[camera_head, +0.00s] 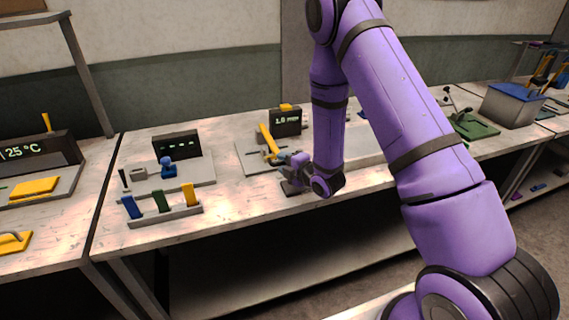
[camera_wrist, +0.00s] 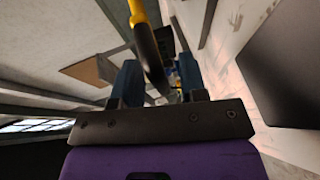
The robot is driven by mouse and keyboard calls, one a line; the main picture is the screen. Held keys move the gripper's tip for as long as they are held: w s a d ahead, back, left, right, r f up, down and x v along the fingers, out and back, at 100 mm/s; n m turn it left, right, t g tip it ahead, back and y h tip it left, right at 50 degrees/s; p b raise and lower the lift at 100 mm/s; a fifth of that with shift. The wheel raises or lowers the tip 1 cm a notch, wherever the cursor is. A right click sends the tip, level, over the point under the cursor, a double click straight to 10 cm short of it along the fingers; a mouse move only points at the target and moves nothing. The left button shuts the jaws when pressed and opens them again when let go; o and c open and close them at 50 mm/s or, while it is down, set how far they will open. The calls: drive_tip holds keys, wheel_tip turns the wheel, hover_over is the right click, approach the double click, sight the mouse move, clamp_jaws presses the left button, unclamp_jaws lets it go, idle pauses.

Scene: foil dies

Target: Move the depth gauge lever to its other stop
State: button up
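The depth gauge is a dark box (camera_head: 287,122) with a lit readout that seems to say 1.0 mm, on a pale base plate on the bench. Its yellow lever (camera_head: 267,138) leans in front of the box, upper end to the left. My gripper (camera_head: 277,162) is low at the lever's lower end. In the wrist view, the yellow lever (camera_wrist: 138,12) runs into a dark rounded part (camera_wrist: 150,58) that reaches between my blue fingers (camera_wrist: 160,80). The fingers stand apart, with a gap visible on the right side. Contact with the left finger cannot be told.
Left on the bench stand a dark display unit (camera_head: 177,145) with a blue knob and a rack (camera_head: 165,217) with blue, green and yellow tabs. A temperature unit (camera_head: 38,155) is farther left. A blue-lidded box (camera_head: 512,104) stands right. My arm hides part of the bench.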

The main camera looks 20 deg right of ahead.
drive_tip(key=shift+c, duration=0.2)
clamp_jaws()
drive_tip(key=shift+r, duration=0.15)
